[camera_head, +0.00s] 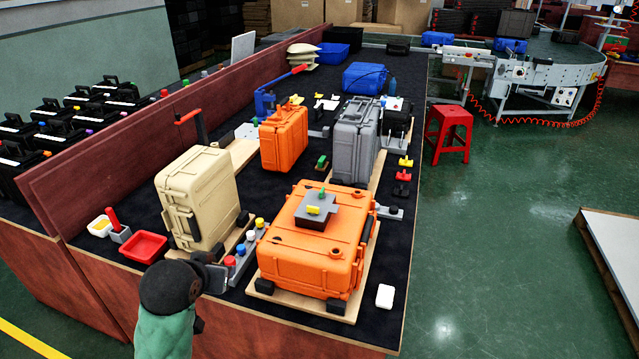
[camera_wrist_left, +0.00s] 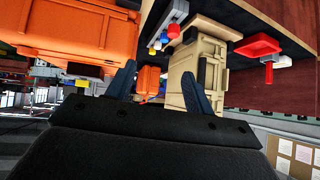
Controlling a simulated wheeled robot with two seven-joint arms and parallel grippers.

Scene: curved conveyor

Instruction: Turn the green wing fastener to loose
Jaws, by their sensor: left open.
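A small green wing-shaped piece (camera_head: 322,192) stands on a dark grey block (camera_head: 316,212) on top of the large orange case (camera_head: 300,255). A yellow piece (camera_head: 313,210) is on the same block. Another small green piece (camera_head: 322,162) stands on the table behind, between the upright orange and grey cases. I cannot tell how either green piece is turned. My left gripper (camera_head: 215,274) is at the table's front edge, left of the large orange case and away from both green pieces. In the left wrist view its fingers (camera_wrist_left: 160,88) are spread and empty. My right gripper is not shown.
A beige case (camera_head: 200,198) stands behind my left gripper, with a red tray (camera_head: 144,247) to its left. Several coloured knobs (camera_head: 241,250) line a strip between the beige and orange cases. Upright orange (camera_head: 284,138) and grey (camera_head: 354,140) cases stand farther back.

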